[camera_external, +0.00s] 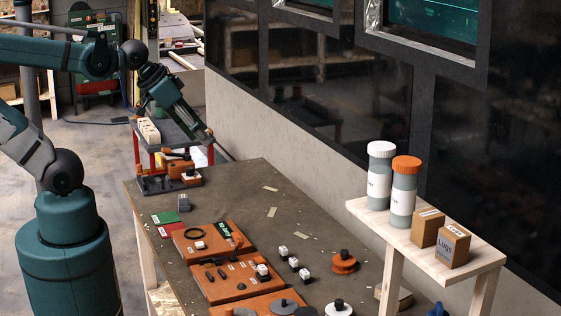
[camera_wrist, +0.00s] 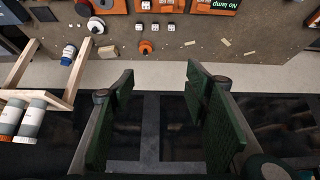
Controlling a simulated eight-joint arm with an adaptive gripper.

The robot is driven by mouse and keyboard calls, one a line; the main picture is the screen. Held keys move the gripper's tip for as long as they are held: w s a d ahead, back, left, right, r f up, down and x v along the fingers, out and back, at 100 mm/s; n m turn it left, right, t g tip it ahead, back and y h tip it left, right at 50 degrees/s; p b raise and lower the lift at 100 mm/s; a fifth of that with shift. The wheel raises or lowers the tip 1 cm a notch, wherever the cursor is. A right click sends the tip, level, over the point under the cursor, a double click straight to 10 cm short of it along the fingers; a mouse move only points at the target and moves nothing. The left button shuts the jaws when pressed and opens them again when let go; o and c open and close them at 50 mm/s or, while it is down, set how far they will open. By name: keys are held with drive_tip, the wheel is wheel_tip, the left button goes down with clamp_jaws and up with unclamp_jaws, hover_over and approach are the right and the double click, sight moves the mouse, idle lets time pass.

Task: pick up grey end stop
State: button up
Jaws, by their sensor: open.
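A small grey block (camera_external: 184,204), which looks like the grey end stop, lies on the dark table near its left edge, beside a green card. I cannot tell for sure that it is the end stop, and I cannot make it out in the wrist view. My gripper (camera_external: 204,137) is above the far end of the table, tilted down to the right and apart from the block. In the wrist view my gripper (camera_wrist: 160,82) has its two green fingers wide apart, with nothing between them.
Orange trays (camera_external: 242,278) with small parts fill the table's near left. An orange-and-black fixture (camera_external: 183,172) stands at the far end. A wooden shelf (camera_external: 430,247) on the right bears two bottles and two boxes. The table's far middle is mostly clear. A wall runs behind.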

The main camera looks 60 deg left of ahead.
drive_tip(key=w+a+f+n+g+y+b, duration=0.1)
drive_tip(key=w+a+f+n+b, duration=0.1)
drive_tip(key=w+a+f+b, duration=0.3)
drive_tip(key=w+a+f+n+g, duration=0.1)
drive_tip(key=w+a+n, duration=0.2)
drive_tip(key=a, duration=0.4)
drive_tip(key=n+g+h+b, duration=0.1)
drive_tip(key=n+g+b, duration=0.4)
drive_tip(key=n+b, duration=0.6)
hover_over(183, 196)
drive_tip(key=shift+m, duration=0.3)
drive_tip(key=f, duration=2.2)
drive_tip(key=f+b, duration=0.1)
drive_tip(key=f, duration=1)
drive_tip(key=shift+w+f, duration=0.25)
drive_tip(key=shift+f, duration=0.05)
drive_tip(key=shift+s+a+f, duration=0.15)
drive_tip(key=shift+f, duration=0.1)
drive_tip(key=shift+f, duration=1.25)
